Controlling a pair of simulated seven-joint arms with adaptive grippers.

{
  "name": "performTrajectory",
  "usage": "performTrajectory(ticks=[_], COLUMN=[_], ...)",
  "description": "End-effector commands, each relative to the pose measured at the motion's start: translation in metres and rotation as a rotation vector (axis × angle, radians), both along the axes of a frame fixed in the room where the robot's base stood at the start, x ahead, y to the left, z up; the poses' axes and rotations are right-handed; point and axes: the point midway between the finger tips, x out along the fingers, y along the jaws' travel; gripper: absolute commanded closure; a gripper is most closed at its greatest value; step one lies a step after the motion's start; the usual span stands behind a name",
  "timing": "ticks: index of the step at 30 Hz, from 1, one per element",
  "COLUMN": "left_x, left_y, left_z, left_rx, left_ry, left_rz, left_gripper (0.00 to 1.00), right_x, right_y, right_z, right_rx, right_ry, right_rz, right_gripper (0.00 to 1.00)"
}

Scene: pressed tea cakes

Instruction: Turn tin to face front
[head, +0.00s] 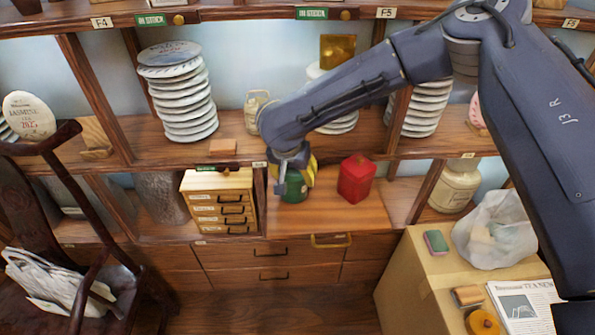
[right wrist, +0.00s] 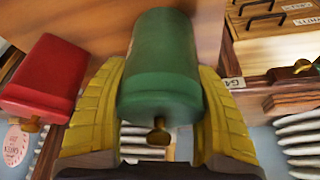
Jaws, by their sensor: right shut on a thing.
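A green tin (head: 293,188) stands on the wooden shelf board below the tea cake stacks. My right gripper (head: 296,176) reaches it from above and is shut on it, with a yellow finger on each side. In the right wrist view the green tin (right wrist: 160,60) sits between the fingers of the right gripper (right wrist: 160,85), and its brass knob (right wrist: 158,132) points toward the camera. I cannot make out a label on it. A red tin (head: 356,180) stands apart to its right; it also shows in the right wrist view (right wrist: 45,75). My left gripper is out of view.
A small drawer cabinet (head: 222,207) stands close left of the green tin. Stacks of tea cakes (head: 183,95) fill the shelf above. A cardboard box (head: 408,285) with a plastic bag (head: 496,230) is at the lower right. Bare board (head: 335,216) lies in front of the tins.

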Motion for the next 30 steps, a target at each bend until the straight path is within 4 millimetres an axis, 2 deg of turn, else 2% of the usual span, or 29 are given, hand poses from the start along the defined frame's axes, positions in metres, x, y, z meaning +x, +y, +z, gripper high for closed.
performTrajectory(ticks=[8,19,30], left_x=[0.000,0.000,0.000], left_y=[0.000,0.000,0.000], left_z=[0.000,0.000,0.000], left_rx=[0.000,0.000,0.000], left_ry=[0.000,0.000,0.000], left_rz=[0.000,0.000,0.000], left_gripper=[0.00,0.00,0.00], right_x=[-0.001,-0.007,-0.011], right_y=[-0.003,-0.008,-0.009], right_z=[0.001,0.001,0.001], right_rx=[-0.002,-0.002,-0.003], right_ry=[-0.003,-0.003,-0.003], right_rz=[-0.324,-0.906,-1.167], right_gripper=[0.70,0.70,0.70])
